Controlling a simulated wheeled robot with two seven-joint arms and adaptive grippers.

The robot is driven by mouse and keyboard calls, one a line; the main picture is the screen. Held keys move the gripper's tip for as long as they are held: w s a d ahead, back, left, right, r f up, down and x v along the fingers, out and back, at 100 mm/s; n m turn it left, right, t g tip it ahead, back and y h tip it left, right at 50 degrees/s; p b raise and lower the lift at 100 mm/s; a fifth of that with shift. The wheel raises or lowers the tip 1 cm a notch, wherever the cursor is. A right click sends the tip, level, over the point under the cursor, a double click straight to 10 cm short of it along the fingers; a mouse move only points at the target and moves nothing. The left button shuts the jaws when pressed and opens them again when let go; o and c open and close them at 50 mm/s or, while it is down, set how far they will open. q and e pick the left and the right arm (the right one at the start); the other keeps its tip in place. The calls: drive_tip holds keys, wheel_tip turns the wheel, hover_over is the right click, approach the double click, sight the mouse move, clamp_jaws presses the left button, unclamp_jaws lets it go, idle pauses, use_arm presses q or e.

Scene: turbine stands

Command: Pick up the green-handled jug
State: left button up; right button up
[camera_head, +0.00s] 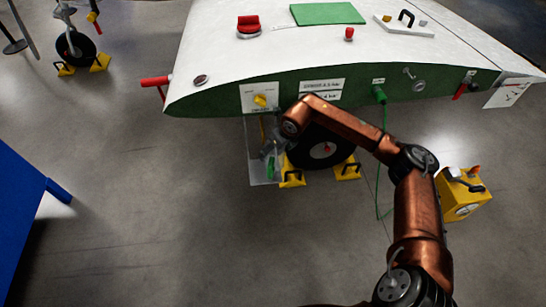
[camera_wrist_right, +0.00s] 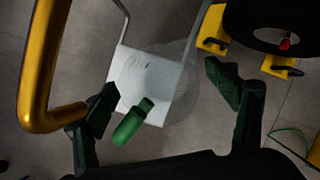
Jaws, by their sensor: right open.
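The green-handled jug shows in the right wrist view as a pale, partly see-through body (camera_wrist_right: 150,80) with a green handle (camera_wrist_right: 132,122). In the head view the jug (camera_head: 258,165) is by the wheel under the white wing, partly covered by my right gripper. My right gripper (camera_head: 272,148) comes down at the jug from the wing side. In the wrist view the right gripper (camera_wrist_right: 165,95) is open, with the green handle and jug body showing between its dark green fingers. I cannot tell whether they touch it. My left gripper is in neither view.
The wing (camera_head: 300,50) overhangs the jug. A black wheel (camera_head: 320,158) with yellow chocks (camera_head: 292,179) stands right of it. A yellow bar (camera_wrist_right: 38,70) passes close to the gripper. A green hose (camera_head: 379,195) hangs near a yellow box (camera_head: 460,200). The floor in front is clear.

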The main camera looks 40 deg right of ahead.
drive_tip(key=c, duration=1.5)
drive_tip(key=shift+o, duration=0.2)
drive_tip(key=shift+r, duration=0.2)
drive_tip(key=shift+p+v, duration=0.65)
drive_tip(key=shift+v, duration=0.1)
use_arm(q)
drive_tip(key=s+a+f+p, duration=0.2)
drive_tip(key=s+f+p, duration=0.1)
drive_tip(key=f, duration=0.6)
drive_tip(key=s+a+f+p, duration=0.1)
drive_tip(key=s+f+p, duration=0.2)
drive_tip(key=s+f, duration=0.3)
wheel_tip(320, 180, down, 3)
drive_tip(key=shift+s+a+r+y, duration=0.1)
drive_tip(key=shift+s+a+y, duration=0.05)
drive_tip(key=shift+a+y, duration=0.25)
use_arm(e)
drive_tip(key=s, duration=1.7)
drive_tip(key=shift+s+d, duration=0.15)
